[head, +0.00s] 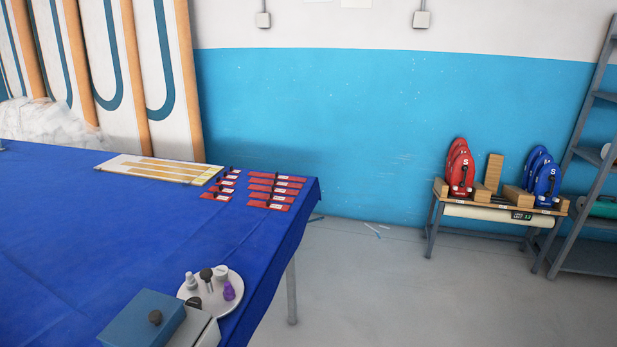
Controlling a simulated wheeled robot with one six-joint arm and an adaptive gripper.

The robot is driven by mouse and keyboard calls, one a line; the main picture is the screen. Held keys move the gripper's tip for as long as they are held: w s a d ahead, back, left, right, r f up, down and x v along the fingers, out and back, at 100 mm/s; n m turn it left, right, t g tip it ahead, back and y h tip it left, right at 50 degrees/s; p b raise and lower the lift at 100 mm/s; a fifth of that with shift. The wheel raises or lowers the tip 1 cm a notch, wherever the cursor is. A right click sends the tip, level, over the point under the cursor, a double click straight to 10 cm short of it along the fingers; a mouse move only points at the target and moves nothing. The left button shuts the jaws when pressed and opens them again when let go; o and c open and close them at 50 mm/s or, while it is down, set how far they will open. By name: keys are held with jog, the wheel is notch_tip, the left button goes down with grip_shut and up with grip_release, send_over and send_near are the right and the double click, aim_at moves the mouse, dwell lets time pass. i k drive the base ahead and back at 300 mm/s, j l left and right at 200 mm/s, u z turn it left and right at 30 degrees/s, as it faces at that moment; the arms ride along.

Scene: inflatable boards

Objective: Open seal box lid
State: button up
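A blue-grey box, which looks like the seal box, stands near the front edge of the blue-covered table at the bottom of the head view. My gripper is not in view.
A round white tray (232,300) with several small fittings, one purple, stands just behind and right of the box. Floor (400,300) right of the table (60,230) is clear.

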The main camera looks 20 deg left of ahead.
aim_at(140, 323)
jog(key=i+l+u, duration=0.15)
jog(key=u, duration=0.3)
jog(key=i+l+u, duration=0.25)
jog(key=u, duration=0.2)
jog(key=i+l+u, duration=0.25)
jog(key=u, duration=0.25)
jog(key=i+l+u, duration=0.15)
jog(key=l+u, duration=0.3)
jog(key=i+l+u, duration=0.2)
jog(key=l, duration=0.15)
jog(key=l+u, duration=0.2)
jog(key=l, duration=0.1)
